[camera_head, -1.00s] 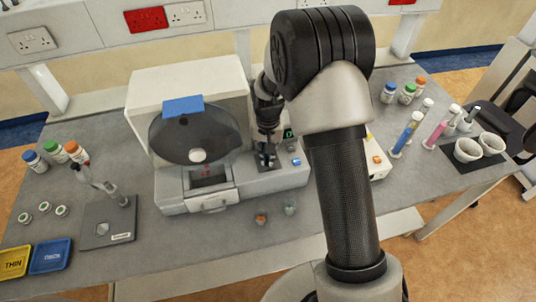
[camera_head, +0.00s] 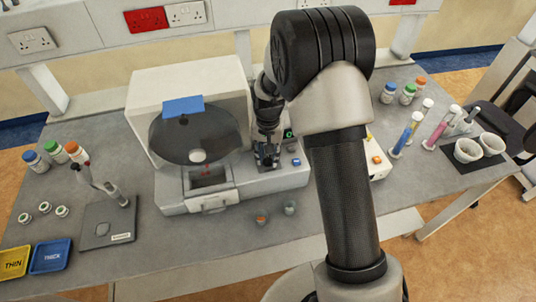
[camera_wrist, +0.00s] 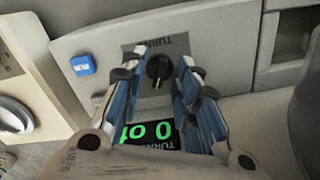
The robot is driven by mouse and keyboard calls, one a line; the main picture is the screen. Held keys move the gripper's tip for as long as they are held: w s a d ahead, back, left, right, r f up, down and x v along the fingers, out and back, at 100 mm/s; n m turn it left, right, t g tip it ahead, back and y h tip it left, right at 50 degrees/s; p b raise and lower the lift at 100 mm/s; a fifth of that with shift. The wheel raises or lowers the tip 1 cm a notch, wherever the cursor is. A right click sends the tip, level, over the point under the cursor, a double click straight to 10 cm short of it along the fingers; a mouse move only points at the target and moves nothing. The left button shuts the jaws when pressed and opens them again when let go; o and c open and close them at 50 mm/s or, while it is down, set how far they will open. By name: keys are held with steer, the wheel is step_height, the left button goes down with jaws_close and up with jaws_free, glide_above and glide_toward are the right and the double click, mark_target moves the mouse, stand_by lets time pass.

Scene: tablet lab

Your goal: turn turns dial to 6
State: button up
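The turns dial (camera_wrist: 159,68) is a small black knob with a white pointer line. It sits on a dark plate marked TURNS on the machine's light front panel (camera_wrist: 222,60). My gripper (camera_wrist: 161,74) is in front of it in the wrist view, with one blue-and-black finger on each side and visible gaps to the knob. A display with green digits (camera_wrist: 147,132) shows between the fingers, inverted and partly covered. In the head view my gripper (camera_head: 267,160) points down at the machine's right part, and the dial is hidden there.
A blue button (camera_wrist: 83,65) sits beside the dial plate. The white machine (camera_head: 190,90) has a dark round disc (camera_head: 170,137). Two small cups (camera_head: 289,208) stand in front. Bottles and cylinders stand at the right, and yellow and blue trays (camera_head: 50,256) lie at the front left.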

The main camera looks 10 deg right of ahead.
mark_target(268, 159)
steer(key=shift+r, duration=0.1)
step_height(268, 159, up, 12)
stand_by(0.5)
steer(key=s+r+n+t+b, duration=0.2)
steer(key=s+r+b, duration=0.45)
steer(key=s, duration=0.75)
steer(key=s+f+n+t+b, duration=0.2)
steer(key=s+n+b, duration=0.1)
steer(key=s, duration=1.1)
steer(key=shift+s+t, duration=0.2)
steer(key=shift+t, duration=0.1)
